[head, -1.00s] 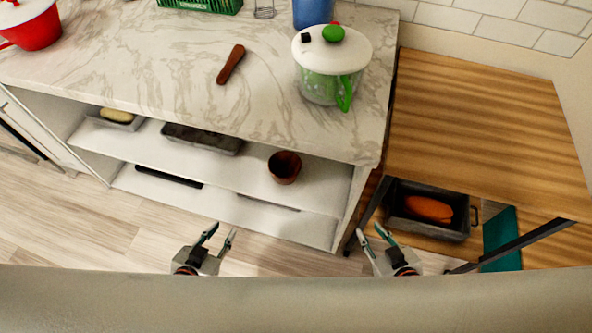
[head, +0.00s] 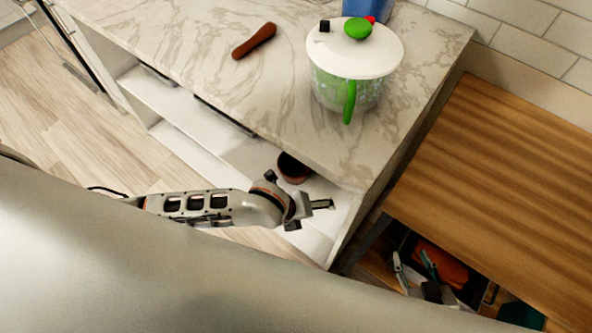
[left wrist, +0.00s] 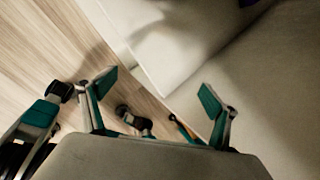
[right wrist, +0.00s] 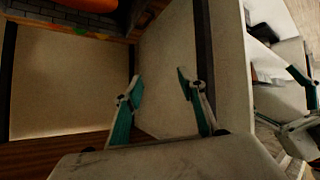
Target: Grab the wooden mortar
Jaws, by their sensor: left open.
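The wooden mortar (head: 293,168) is a small dark brown cup on the white shelf under the marble counter. In the head view its upper part lies under the counter edge and my left arm is just in front of it. My left gripper (head: 325,204) is below and right of the mortar, apart from it. The left wrist view shows its fingers (left wrist: 156,90) spread and empty. My right gripper (head: 413,264) is farther right, by the wooden counter, with spread, empty fingers that also show in the right wrist view (right wrist: 159,83). Neither wrist view clearly shows the mortar.
On the marble counter (head: 215,70) are a brown wooden stick (head: 254,41) and a white-lidded salad spinner (head: 350,70). The counter overhangs the shelf (head: 190,150). A wooden counter (head: 500,170) stands right, with an orange item (head: 442,266) below it, near my right gripper.

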